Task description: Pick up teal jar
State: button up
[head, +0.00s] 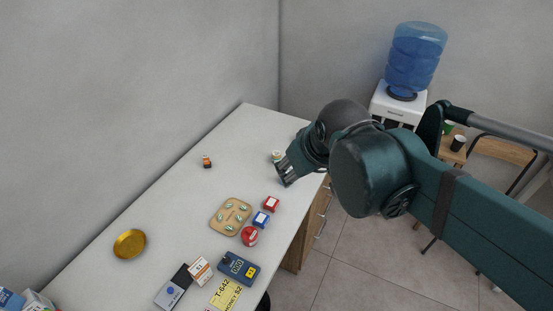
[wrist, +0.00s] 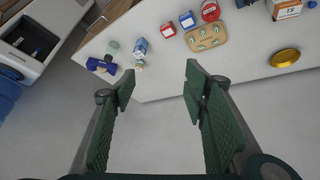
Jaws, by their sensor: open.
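A small pale teal jar (wrist: 113,46) is at the upper left in the wrist view, left of a blue and white box (wrist: 140,46). I cannot make it out in the head view, where my arm covers part of that end of the counter. My gripper (wrist: 160,82) is open, with nothing between its fingers. In the head view my gripper (head: 286,174) is over the far end of the counter (head: 170,208), close to a small pale jar (head: 277,156). In the wrist view the teal jar is beyond the left fingertip, apart from it.
A dark blue item (wrist: 100,65) lies beside the teal jar. A pill board (head: 231,215), red box (head: 271,203), blue box (head: 261,219) and red round container (head: 249,236) stand nearer. A gold dish (head: 129,243) is at left. A water cooler (head: 399,105) stands beyond the counter.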

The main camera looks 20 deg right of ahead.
jog(key=w+d+n+g, duration=0.2)
jog(key=w+n, duration=0.4)
jog(key=w, duration=0.8)
jog(key=n+g+b, duration=0.2)
jog(key=n+g, duration=0.2)
jog(key=n, duration=1)
send_over(276, 153)
notch_tip(276, 153, down, 29)
jog(key=shift+s+f, duration=0.1)
jog(key=shift+s, duration=0.05)
jog(key=shift+d+f, duration=0.1)
jog(key=shift+f, duration=0.25)
jog(key=shift+f, duration=1.3)
jog(key=shift+f, duration=0.1)
